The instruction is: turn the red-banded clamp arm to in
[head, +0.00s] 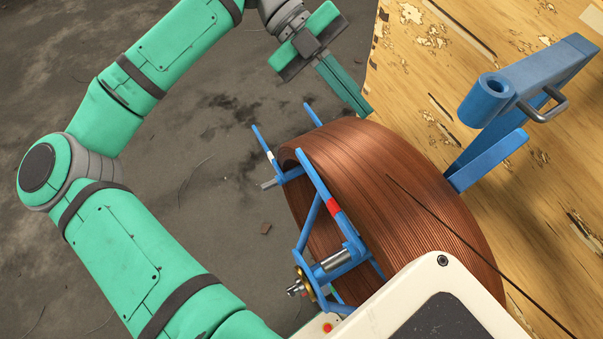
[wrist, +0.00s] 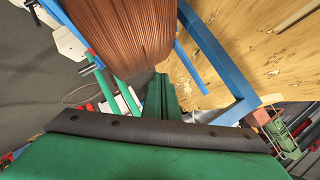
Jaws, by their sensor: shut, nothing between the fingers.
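The red-banded clamp arm (head: 313,176) is a blue bar with a red band (head: 333,207), lying across the near face of a copper pipe coil (head: 410,190). It slants from upper left to lower right and joins a blue frame near the coil's centre. My gripper (head: 364,110) is shut and empty, above the coil's upper rim, beyond and to the right of the clamp arm, apart from it. In the wrist view the shut fingers (wrist: 160,82) point toward the coil (wrist: 125,30). A blue bar with a reddish patch (wrist: 90,54) shows at left there.
A second blue clamp arm with a white band (head: 268,152) stands at the coil's left. A wooden board (head: 420,60) lies behind the coil. A blue bracket (head: 540,80) with a metal handle (head: 545,108) juts out at right. The floor at left is mostly clear.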

